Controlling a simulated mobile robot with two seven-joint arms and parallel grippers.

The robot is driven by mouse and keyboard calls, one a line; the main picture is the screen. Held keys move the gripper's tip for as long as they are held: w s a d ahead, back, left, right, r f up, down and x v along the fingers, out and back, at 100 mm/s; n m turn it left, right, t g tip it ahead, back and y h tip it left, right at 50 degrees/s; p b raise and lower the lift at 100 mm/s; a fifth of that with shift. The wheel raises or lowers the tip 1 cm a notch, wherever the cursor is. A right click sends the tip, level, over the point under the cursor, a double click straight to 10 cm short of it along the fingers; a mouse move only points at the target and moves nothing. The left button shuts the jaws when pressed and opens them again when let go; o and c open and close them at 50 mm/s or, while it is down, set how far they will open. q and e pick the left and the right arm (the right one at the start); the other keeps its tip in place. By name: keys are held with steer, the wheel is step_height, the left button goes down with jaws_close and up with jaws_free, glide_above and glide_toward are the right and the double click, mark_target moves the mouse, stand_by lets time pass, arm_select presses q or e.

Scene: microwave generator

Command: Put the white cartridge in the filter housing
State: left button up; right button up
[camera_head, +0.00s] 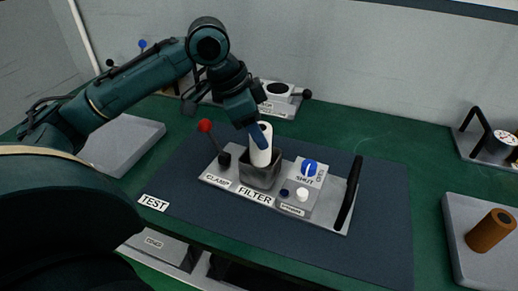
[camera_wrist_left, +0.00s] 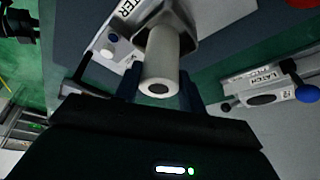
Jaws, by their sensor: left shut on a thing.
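The white cartridge (camera_head: 261,146) stands upright with its lower end inside the grey filter housing (camera_head: 260,176), and its upper part shows above the rim. My left gripper (camera_head: 258,136) is shut on the cartridge near its top, coming from above. In the left wrist view the cartridge (camera_wrist_left: 162,65) lies between the fingers of my left gripper (camera_wrist_left: 160,88), with the dark hole in its end facing the camera. The filter housing (camera_wrist_left: 180,18) is behind it there. How deep the cartridge sits in the housing is hidden. My right gripper is not in view.
A red-knobbed clamp lever (camera_head: 214,141) stands left of the housing. A blue dial (camera_head: 309,168) and a black handle (camera_head: 349,193) are to its right. A brown cylinder (camera_head: 490,230) stands on a grey tray (camera_head: 462,208) at far right. The dark mat (camera_head: 372,238) is clear at front right.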

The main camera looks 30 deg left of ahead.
arm_select(q)
step_height(320, 180, down, 4)
steer(key=shift+f+b, duration=0.2)
steer(key=shift+b, duration=0.1)
steer(key=o, duration=0.7)
steer(key=shift+f, duration=0.1)
steer(key=p+v, duration=0.1)
steer(key=v, duration=1.1)
steer(key=shift+w+d, duration=0.1)
